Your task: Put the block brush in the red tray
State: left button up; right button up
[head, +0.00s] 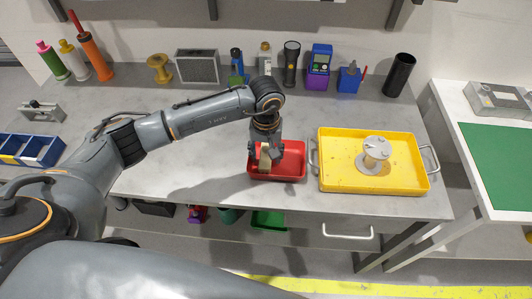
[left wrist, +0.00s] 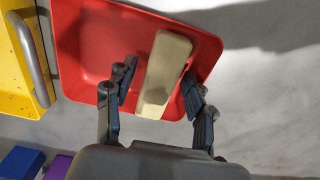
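The block brush, a tan block (left wrist: 164,78), lies inside the red tray (left wrist: 85,50) in the left wrist view. In the head view the brush (head: 265,160) shows in the left part of the red tray (head: 292,175). My left gripper (head: 266,152) points down over the tray, with its fingers on either side of the brush. In the left wrist view the gripper (left wrist: 160,92) is open, with a gap between the brush and the fingers. The brush's bristles are not visible. My right gripper is not in view.
A yellow tray (head: 335,181) with a grey round part (head: 376,152) stands just right of the red tray. Several bottles and tools line the back of the table (head: 200,180). Blue bins (head: 40,152) stand at the left. The table left of the red tray is clear.

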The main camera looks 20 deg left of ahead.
aim_at(266, 154)
pick_arm(q)
jog(key=shift+r, duration=0.2)
jog(key=shift+w+r, duration=0.1)
jog(key=shift+r, duration=0.15)
notch_tip(266, 154, up, 11)
jog(key=b, duration=0.3)
jog(key=shift+r, duration=0.2)
